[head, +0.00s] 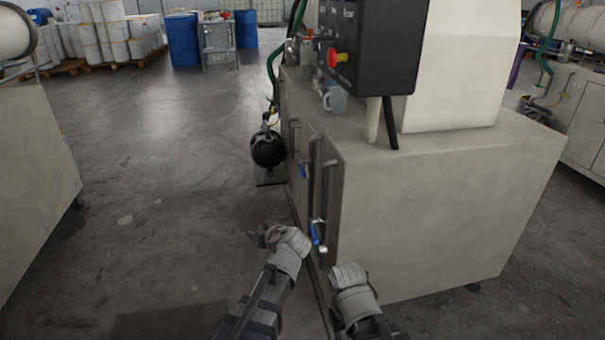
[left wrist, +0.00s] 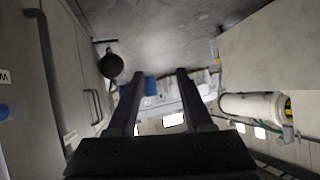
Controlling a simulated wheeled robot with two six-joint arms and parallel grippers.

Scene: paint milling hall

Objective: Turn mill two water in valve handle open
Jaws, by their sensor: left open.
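Two blue valve handles sit on vertical pipes at the left side of a beige mill cabinet: a nearer, lower handle (head: 317,234) and a farther handle (head: 304,170). I cannot read which one is water in. My left gripper (head: 262,236) is open and empty, left of the nearer handle and apart from it. In the left wrist view its two fingers (left wrist: 162,78) are spread with nothing between them. A blue patch (left wrist: 4,112) at that view's left edge may be part of a handle. My right forearm shows low by the cabinet corner; its fingers do not show.
A black control box (head: 375,45) with a red knob (head: 333,58) stands on the cabinet (head: 430,220). A black ball-shaped part (head: 268,148) sticks out beyond the farther handle. Another cabinet (head: 35,180) stands at left; open floor (head: 150,200) lies between.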

